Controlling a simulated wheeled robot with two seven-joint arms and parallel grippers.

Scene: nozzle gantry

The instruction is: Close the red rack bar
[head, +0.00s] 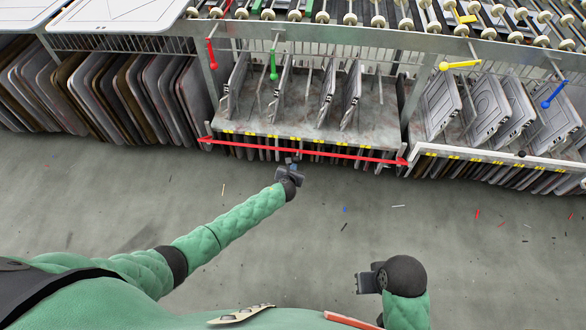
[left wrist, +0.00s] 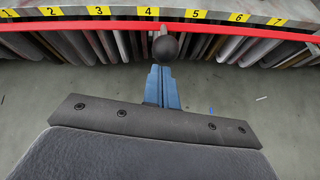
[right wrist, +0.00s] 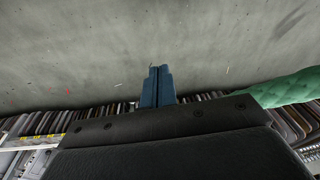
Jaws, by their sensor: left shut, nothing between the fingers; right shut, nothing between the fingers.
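The red rack bar (head: 345,155) runs across the low front of the middle rack bay, and its left end sits slightly higher in the head view. In the left wrist view the bar (left wrist: 240,31) passes just below the yellow number labels. A dark round knob (left wrist: 165,47) stands at the middle of the bar there. My left gripper (head: 294,161) is shut and empty, close in front of the bar's middle. Its blue fingers (left wrist: 161,75) point at the knob; I cannot tell whether they touch it. My right gripper (head: 360,283) is shut and empty, low over open floor, away from the rack.
The middle bay holds upright plates (head: 327,95) behind the bar. A white bar (head: 490,157) fronts the right bay. Dark panels (head: 100,90) stand at left. Red (head: 212,64), green (head: 273,72), yellow (head: 460,65) and blue (head: 553,96) handles hang above. The floor (head: 240,180) is clear except small scraps.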

